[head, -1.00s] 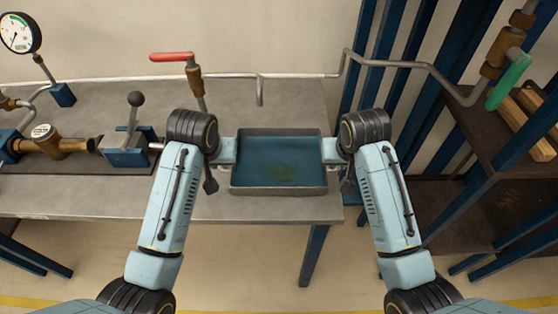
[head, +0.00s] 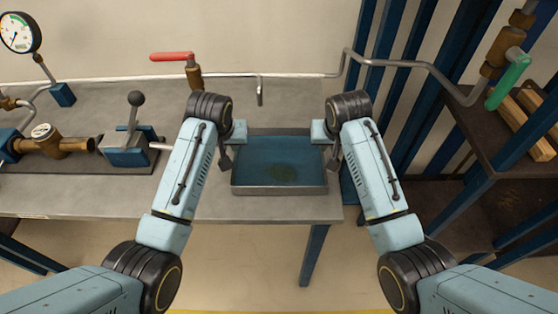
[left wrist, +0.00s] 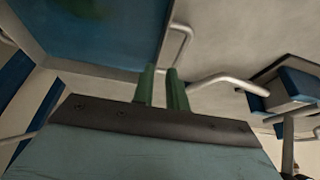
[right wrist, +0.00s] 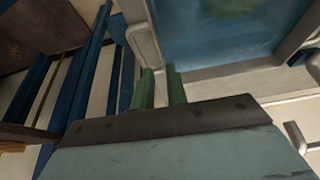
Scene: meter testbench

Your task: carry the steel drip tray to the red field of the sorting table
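The steel drip tray (head: 279,190) sits at the front right of the grey bench, with a blue inside and a greenish patch on its floor. My left gripper (head: 240,136) is above its left side and my right gripper (head: 318,136) above its right side. In the left wrist view a tray handle (left wrist: 184,42) lies beyond the fingertips (left wrist: 160,70). In the right wrist view a handle (right wrist: 143,40) lies just beyond the fingertips (right wrist: 158,70). The sorting table's red field is not visible.
The bench (head: 90,203) carries a lever valve (head: 128,150), a brass meter (head: 47,143) and a gauge (head: 20,33) at the left. A red-handled valve (head: 174,57) and a pipe stand behind the tray. A dark shelf rack (head: 480,130) stands at the right.

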